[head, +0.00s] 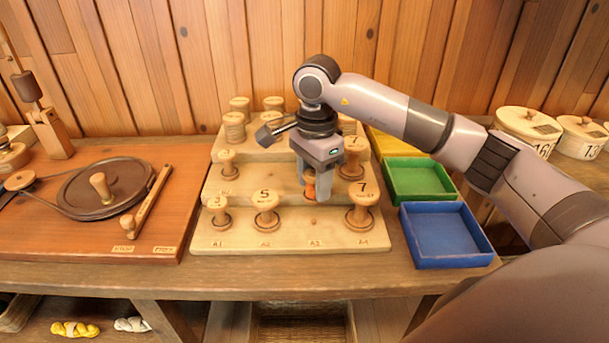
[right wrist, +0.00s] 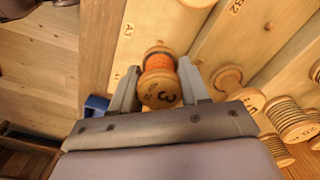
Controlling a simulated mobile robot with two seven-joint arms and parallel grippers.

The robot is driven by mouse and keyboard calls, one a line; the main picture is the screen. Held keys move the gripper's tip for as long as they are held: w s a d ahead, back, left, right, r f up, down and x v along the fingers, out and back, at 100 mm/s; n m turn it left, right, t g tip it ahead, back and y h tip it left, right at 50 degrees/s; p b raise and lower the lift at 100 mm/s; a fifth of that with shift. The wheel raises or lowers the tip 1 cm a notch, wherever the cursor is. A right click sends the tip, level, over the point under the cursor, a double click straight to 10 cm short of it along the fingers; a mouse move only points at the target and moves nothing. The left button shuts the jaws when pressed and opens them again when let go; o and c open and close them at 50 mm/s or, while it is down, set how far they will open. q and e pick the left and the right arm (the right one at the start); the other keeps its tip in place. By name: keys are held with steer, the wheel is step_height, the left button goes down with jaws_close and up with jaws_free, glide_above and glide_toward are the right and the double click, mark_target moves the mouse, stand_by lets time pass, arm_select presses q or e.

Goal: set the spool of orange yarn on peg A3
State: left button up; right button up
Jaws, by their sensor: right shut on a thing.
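The spool of orange yarn (head: 310,188) is in my right gripper (head: 316,192), over the lowest step of the peg rack (head: 340,236) near the A3 label. In the right wrist view the spool (right wrist: 160,88) has a numbered wooden end toward the camera and orange yarn behind it. The right gripper (right wrist: 163,88) has a finger on each side of it. Peg A3 itself is hidden; I cannot tell whether the spool touches it. My left gripper is not in view.
Wooden spools stand at A1 (head: 218,211), A2 (head: 266,210) and A4 (head: 362,206). More spools fill the upper steps. A green tray (head: 418,163) and a blue tray (head: 447,263) lie right of the rack. A board with a wheel (head: 75,188) is at left.

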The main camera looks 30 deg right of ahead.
steer(key=shift+f, duration=0.2)
steer(key=shift+f+b, duration=0.7)
step_height(320, 180, down, 3)
steer(key=shift+f+b, duration=0.1)
steer(key=shift+b, duration=1)
steer(key=shift+f, duration=0.1)
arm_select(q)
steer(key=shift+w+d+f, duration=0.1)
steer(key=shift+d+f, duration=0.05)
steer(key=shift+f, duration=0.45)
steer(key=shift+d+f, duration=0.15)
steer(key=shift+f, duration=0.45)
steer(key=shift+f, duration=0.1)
arm_select(e)
steer(key=shift+f, duration=0.3)
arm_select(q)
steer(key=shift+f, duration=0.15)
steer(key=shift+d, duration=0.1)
